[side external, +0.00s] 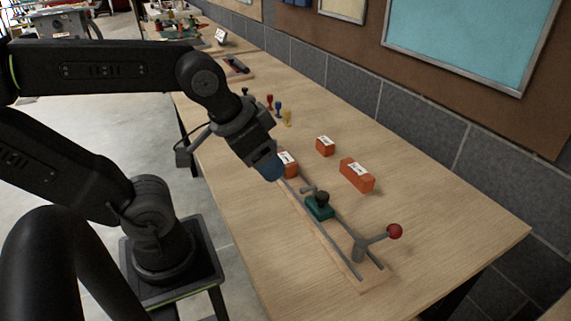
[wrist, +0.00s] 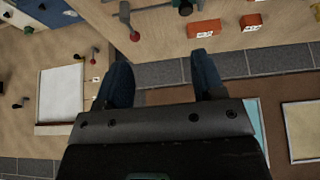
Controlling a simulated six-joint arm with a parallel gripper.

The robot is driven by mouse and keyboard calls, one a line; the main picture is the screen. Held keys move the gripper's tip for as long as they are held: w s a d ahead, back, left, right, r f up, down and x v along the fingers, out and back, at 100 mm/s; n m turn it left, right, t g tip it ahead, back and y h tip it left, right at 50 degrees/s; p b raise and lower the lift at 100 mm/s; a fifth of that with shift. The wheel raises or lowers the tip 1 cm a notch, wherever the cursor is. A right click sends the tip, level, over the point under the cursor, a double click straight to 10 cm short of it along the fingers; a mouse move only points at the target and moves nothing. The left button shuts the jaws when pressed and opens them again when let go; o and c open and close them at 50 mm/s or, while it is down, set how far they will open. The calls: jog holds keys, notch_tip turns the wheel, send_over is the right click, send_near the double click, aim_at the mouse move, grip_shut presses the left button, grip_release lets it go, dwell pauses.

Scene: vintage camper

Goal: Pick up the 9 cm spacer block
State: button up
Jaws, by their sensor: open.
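Three orange spacer blocks with white labels are on the wooden bench. The longest (side external: 357,176) lies at the right, a short one (side external: 325,146) stands behind it, and a third (side external: 290,170) is beside my gripper, partly hidden. The labels are too small to read, so I cannot tell by print which is 9 cm. The wrist view shows a longer block (wrist: 203,29) and a shorter one (wrist: 251,22) beyond the fingertips. My gripper (side external: 270,168) has blue fingers, pointing down and tilted. In the wrist view its fingers (wrist: 160,75) are apart with no block between them.
A rail fixture with a green slide (side external: 320,207) and a red-knobbed lever (side external: 394,232) stands near the front of the bench. Several small colored pegs (side external: 278,108) stand farther back. A tiled wall (side external: 420,125) borders the right. Bare bench lies around the longest block.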

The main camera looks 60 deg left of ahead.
jog(key=shift+o, duration=0.7)
jog(key=m+g+y, duration=0.4)
jog(key=m+g, duration=0.2)
jog(key=m, duration=1.2)
send_over(288, 161)
jog(key=d, duration=0.5)
notch_tip(288, 161, down, 9)
jog(key=x, duration=0.8)
jog(key=shift+w+a+f, duration=0.1)
jog(key=shift+w+a, duration=0.3)
jog(key=shift+x, duration=2.65)
jog(key=shift+s, duration=0.1)
jog(key=shift+c, duration=0.3)
